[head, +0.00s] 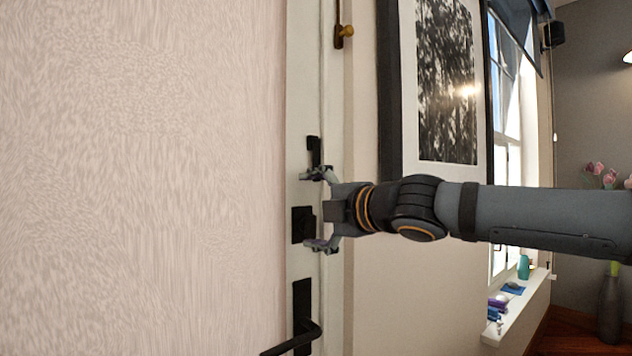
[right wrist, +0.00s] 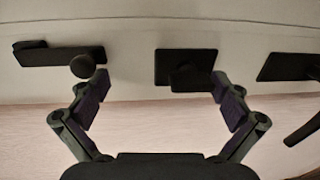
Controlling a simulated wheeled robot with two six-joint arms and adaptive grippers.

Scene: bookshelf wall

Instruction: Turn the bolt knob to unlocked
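A black square plate (head: 297,225) with a short turn knob (head: 311,221) sits on the white door edge, above the lever handle. In the right wrist view, the knob (right wrist: 187,78) stands out from its plate (right wrist: 205,60), between my finger lines but nearer the right finger. My right gripper (head: 318,210) is open, its fingers spread above and below the knob; it also shows in the right wrist view (right wrist: 160,85). The upper finger's tip is close to a round knob (right wrist: 82,66) on another black plate; I cannot tell whether they touch. My left gripper is out of view.
A black slide latch (head: 314,150) is above and a lever handle (head: 300,330) below on the door. A brass fitting (head: 344,31) is at the top. A framed picture (head: 446,80) hangs right, beside a window with a cluttered sill (head: 520,305).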

